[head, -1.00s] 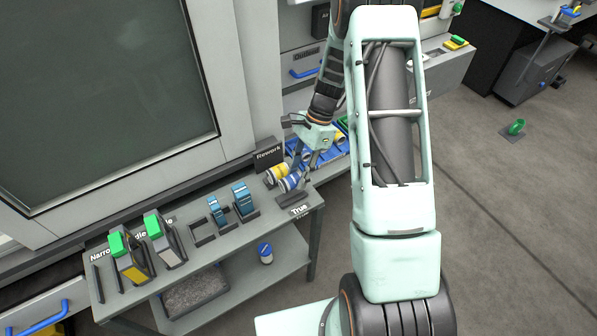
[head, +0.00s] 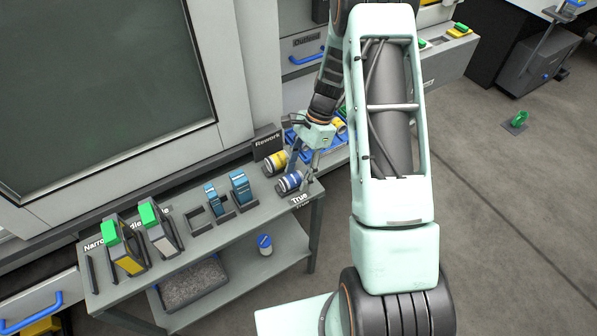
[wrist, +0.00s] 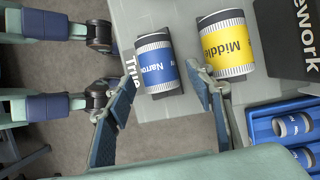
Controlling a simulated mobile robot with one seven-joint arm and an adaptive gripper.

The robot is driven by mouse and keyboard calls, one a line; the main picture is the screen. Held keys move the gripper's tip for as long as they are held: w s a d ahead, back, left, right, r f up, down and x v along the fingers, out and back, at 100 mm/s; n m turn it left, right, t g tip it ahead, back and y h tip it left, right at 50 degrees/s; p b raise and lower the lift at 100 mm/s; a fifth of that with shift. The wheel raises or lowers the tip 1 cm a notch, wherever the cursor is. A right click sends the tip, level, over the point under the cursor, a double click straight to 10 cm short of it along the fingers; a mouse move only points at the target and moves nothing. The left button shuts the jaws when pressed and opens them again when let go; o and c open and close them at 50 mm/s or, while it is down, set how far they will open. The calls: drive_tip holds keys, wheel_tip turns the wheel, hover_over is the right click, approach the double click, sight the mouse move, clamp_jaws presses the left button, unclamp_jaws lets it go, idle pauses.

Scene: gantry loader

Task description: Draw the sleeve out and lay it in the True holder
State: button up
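A blue-banded sleeve marked "Narrow" (wrist: 158,68) lies on its side by the "True" label (wrist: 131,70) in the wrist view. In the head view the blue sleeve (head: 289,181) is at the right end of the grey bench, just behind the True label (head: 300,199). My gripper (wrist: 161,78) is open, its two fingers spread either side of the blue sleeve's near end in the picture; I see no contact. My gripper also shows above the sleeve in the head view (head: 308,170). The holder under the sleeve is mostly hidden.
A yellow "Middle" sleeve (wrist: 224,44) lies close beside it, near the dark Rework block (head: 267,142). Blue trays (wrist: 285,122) hold more sleeves. Blue gauges (head: 239,188) and green-topped gauges (head: 122,250) stand left along the bench (head: 203,241).

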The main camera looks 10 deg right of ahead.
drive_tip(key=v, duration=1.2)
wheel_tip(320, 180, up, 7)
drive_tip(key=p, duration=0.5)
idle(0.3)
drive_tip(key=shift+w, duration=0.1)
